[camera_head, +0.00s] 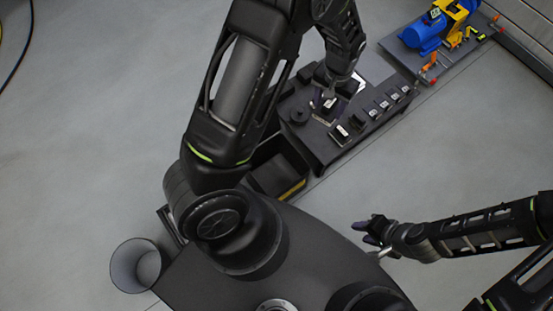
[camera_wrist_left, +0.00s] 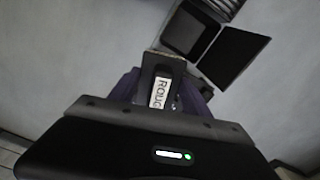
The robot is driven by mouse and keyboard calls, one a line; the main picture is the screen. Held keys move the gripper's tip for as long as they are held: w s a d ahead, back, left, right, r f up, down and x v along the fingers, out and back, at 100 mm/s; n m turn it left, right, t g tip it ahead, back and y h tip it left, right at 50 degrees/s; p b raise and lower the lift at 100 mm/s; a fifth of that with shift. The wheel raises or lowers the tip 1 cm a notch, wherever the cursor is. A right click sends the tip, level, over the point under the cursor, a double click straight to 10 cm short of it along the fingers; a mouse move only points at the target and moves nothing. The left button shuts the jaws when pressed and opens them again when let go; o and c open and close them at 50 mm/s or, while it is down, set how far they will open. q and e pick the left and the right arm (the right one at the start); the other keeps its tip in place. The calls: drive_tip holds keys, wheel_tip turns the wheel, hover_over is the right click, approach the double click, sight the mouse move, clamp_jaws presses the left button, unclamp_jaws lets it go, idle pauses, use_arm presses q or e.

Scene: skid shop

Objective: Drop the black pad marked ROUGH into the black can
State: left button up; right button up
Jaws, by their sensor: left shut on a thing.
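My left gripper (camera_head: 326,104) is over the low dark bench and shut on the black pad marked ROUGH. In the left wrist view the pad (camera_wrist_left: 160,88) stands between the purple fingers, its white label partly readable. A round open can (camera_head: 138,265) stands on the floor at lower left in the head view, dark-rimmed and greyish inside, well away from the pad. My right gripper (camera_head: 373,230) is to the right of my base, away from the bench; its jaw opening is unclear.
The bench (camera_head: 330,155) carries several small labelled dark blocks (camera_head: 383,103) and a small black round thing (camera_head: 299,116). A black bin with a yellow stripe (camera_head: 292,190) stands beside it. A blue and yellow machine (camera_head: 424,34) is at upper right. Open floor lies at left.

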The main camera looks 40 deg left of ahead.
use_arm(q)
drive_tip(key=s+a+f+n+b, duration=0.2)
drive_tip(key=a+f+n+b, duration=0.2)
drive_tip(key=f+b, duration=0.3)
drive_tip(key=s+a+f+n+b, duration=0.3)
drive_tip(key=f+b, duration=0.4)
drive_tip(key=f, duration=1.1)
drive_tip(key=s+a+f+n+b, duration=0.2)
drive_tip(key=a+f+n+b, duration=0.4)
drive_tip(key=f, duration=0.6)
drive_tip(key=shift+s+a+f+b, duration=0.2)
drive_tip(key=shift+s+a+b, duration=0.15)
drive_tip(key=shift+a+b, duration=0.2)
wheel_tip(320, 180, down, 6)
drive_tip(key=b, duration=0.5)
drive_tip(key=o, duration=1.5)
drive_tip(key=shift+r, duration=0.15)
